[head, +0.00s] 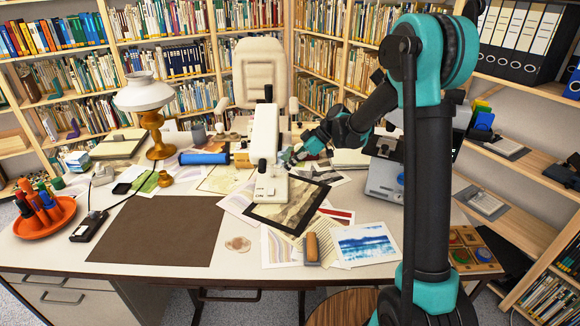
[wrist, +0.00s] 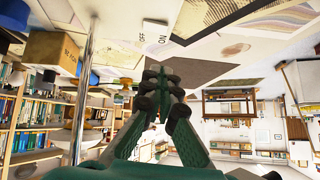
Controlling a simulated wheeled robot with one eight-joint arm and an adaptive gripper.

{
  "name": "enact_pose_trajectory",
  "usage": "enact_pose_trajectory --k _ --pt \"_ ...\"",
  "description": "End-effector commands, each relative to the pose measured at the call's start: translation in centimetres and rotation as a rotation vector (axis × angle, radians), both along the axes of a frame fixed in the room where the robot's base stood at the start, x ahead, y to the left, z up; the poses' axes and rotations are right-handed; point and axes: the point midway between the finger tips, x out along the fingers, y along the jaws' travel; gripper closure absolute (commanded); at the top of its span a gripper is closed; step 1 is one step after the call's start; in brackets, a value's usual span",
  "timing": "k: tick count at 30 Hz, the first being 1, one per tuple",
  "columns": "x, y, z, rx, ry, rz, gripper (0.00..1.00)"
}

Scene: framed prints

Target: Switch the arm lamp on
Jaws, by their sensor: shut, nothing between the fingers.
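The white arm lamp stands near the middle of the desk, with its upright white part (head: 265,125) above a pale base (head: 271,190). I see no clear glow from it. In the wrist view a white block (wrist: 156,27) has OFF and ON lettering beside it; its exact switch position is too small to tell. My gripper (head: 290,157) is just right of the lamp, above the papers. In the wrist view my gripper (wrist: 160,72) is shut and empty, with its fingertips apart from the lettered block in the picture.
A dark-framed print (head: 287,204) lies by the base. A brown desk mat (head: 163,230) is clear. An orange tray (head: 43,222) holds tools. A chair (head: 259,72) is behind the desk.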

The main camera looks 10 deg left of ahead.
Motion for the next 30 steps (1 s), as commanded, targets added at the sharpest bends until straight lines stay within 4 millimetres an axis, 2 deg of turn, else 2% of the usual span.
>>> enact_pose_trajectory --k 9,15,18,30 --pt "-1.2 4.4 -4.5 -0.001 0.001 0.002 1.00" --pt "-1.4 4.3 -7.2 0.000 0.000 -0.001 1.00" --pt "-1.6 4.2 -7.9 0.000 0.001 -0.001 1.00" --pt "-1.6 4.2 -8.4 0.000 0.000 0.000 1.00"
